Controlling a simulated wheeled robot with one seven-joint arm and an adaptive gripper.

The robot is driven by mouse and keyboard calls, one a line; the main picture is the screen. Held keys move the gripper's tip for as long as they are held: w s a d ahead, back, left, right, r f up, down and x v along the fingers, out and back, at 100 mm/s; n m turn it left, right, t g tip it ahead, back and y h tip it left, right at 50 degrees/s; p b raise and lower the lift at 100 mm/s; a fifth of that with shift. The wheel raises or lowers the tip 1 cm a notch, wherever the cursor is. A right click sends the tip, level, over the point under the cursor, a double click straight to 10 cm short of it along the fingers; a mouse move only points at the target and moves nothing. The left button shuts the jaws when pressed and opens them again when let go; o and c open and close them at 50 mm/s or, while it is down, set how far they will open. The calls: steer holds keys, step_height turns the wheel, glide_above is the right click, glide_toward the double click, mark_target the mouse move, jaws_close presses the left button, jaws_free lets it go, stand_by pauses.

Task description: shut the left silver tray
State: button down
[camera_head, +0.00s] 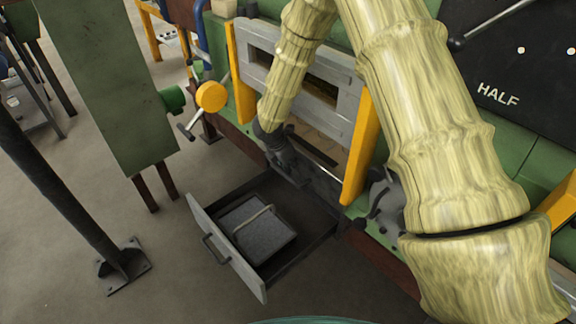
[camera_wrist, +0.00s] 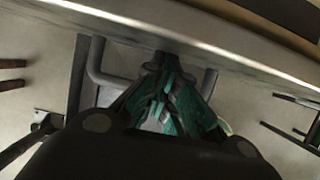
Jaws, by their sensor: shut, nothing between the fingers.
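The silver tray (camera_head: 240,262) is pulled out below the furnace, its grey front panel and bar handle (camera_head: 214,248) facing the lower left. A dark block with a pale wire handle (camera_head: 256,232) lies inside it. My gripper (camera_head: 294,172) is dark and points down near the furnace face, at the upper rear of the open tray in the head view. In the wrist view my gripper's greenish fingers (camera_wrist: 172,98) are shut and empty. A dark bar handle (camera_wrist: 95,62) shows around them, below a silver panel edge (camera_wrist: 190,38). I cannot tell whether the fingers touch it.
The furnace's grey frame (camera_head: 255,40) stands between yellow posts (camera_head: 362,145). A yellow round knob (camera_head: 211,96) and lever sit left of it. A green cabinet (camera_head: 115,85) and a dark post's foot (camera_head: 124,266) stand to the left. Floor around the tray front is clear.

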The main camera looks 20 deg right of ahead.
steer(key=a, duration=0.1)
steer(key=s+a, duration=0.1)
steer(key=a, duration=0.2)
steer(key=shift+s+r, duration=0.15)
steer(key=shift+r, duration=0.1)
steer(key=b+v, duration=0.2)
steer(key=v, duration=0.7)
steer(key=shift+r+b, duration=0.2)
steer(key=shift+b, duration=0.1)
